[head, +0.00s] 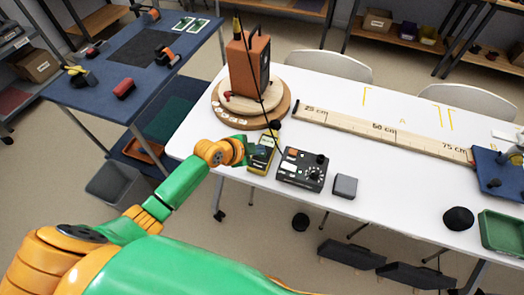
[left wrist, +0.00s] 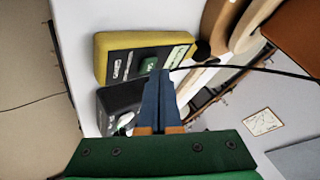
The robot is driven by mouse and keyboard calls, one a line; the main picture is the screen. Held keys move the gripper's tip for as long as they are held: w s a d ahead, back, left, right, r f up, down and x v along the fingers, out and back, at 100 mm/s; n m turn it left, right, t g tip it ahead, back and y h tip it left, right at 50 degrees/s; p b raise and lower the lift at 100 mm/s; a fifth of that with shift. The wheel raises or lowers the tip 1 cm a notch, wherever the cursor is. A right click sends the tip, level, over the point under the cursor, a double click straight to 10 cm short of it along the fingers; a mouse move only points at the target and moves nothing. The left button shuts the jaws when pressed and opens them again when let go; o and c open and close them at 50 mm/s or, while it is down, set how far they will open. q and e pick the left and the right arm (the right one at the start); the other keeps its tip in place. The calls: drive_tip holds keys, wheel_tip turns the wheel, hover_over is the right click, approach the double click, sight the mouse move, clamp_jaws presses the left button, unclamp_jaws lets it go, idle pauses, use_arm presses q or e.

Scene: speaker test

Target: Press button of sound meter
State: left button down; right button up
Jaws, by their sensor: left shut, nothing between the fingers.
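The sound meter (head: 262,157) is a yellow-edged handheld device with a dark face, lying near the front edge of the white table. It also shows in the left wrist view (left wrist: 112,42), with a green button (left wrist: 148,65) and a pale screen. My left gripper (head: 249,148) is at the meter's left side in the head view. In the left wrist view its fingers (left wrist: 162,77) are shut and empty, with the tips over the meter's face beside the green button. I cannot tell whether they touch it. My right gripper is not in view.
A black control box (head: 302,169) and a grey block (head: 345,186) stand right of the meter. A brown speaker (head: 247,65) on a round wooden base (head: 222,117) stands behind, with a thin dark cable near my gripper. A long wooden ruler (head: 380,130) crosses the table.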

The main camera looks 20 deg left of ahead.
use_arm(q)
drive_tip(key=shift+r+p, duration=0.3)
drive_tip(key=shift+r, duration=0.35)
wheel_tip(320, 180, up, 6)
drive_tip(key=p, duration=0.6)
